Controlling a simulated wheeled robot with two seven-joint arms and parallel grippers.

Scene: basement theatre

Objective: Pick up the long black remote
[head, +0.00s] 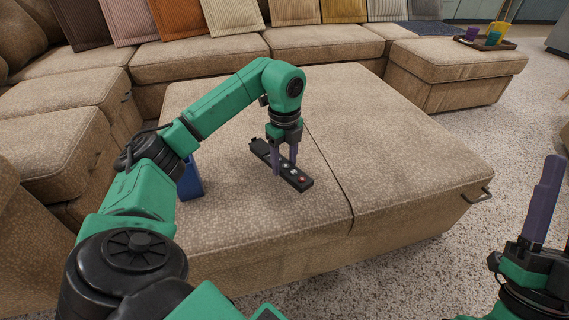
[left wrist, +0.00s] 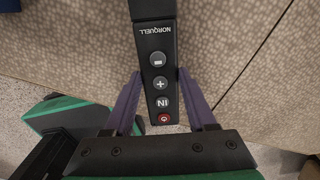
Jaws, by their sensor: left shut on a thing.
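The long black remote (head: 282,166) is over the large beige ottoman (head: 420,150), left of its seam. My left gripper (head: 285,168) points down and is shut on the remote, with one purple finger on each long side. In the left wrist view, the remote (left wrist: 157,70) lies between the fingertips (left wrist: 157,78), showing round buttons, a red one and white lettering. Its far end runs out of that picture. I cannot tell whether its underside touches the ottoman. My right gripper (head: 545,205) is at the right edge, partly cut off, with one purple finger clearly visible, away from the remote.
A blue object (head: 190,178) stands on the ottoman, partly hidden behind my left arm. A sectional sofa (head: 200,55) with several cushions lines the back and left. A tray (head: 484,42) with coloured items sits on another seat. The ottoman's right half is clear.

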